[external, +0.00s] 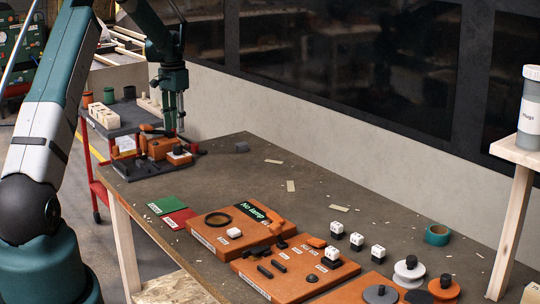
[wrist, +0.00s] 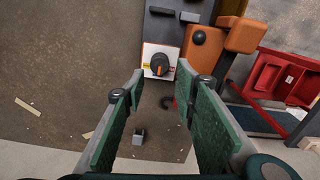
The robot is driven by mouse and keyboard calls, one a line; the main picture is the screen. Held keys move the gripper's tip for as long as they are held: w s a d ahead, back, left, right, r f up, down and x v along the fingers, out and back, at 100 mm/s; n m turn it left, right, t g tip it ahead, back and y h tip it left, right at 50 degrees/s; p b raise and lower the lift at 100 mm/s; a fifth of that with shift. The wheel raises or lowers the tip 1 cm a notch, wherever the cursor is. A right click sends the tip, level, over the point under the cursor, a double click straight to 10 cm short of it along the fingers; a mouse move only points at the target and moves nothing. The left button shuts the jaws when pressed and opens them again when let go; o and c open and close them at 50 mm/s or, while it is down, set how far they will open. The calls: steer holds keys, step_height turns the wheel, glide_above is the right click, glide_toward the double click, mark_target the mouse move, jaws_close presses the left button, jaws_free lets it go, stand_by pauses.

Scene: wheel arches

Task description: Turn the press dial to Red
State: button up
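The press dial (wrist: 159,65) is a round black knob with an orange pointer on a white plate, at the end of a dark base in the wrist view. A yellow label lies left of the knob and a red one right of it. The pointer looks near upright in the picture; its exact setting is too small to tell. In the external view my gripper (external: 174,129) is just above the press.
Orange press parts (wrist: 205,45) stand close beside the dial. A red cart (external: 102,165) is beyond the table edge. A small grey block (external: 242,147) lies on the table. Orange boards (external: 295,272) with parts fill the near end; the middle is mostly clear.

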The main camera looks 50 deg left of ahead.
mark_target(177, 145)
steer(key=shift+f, duration=3.9)
steer(key=shift+c, duration=0.5)
steer(key=c, duration=0.5)
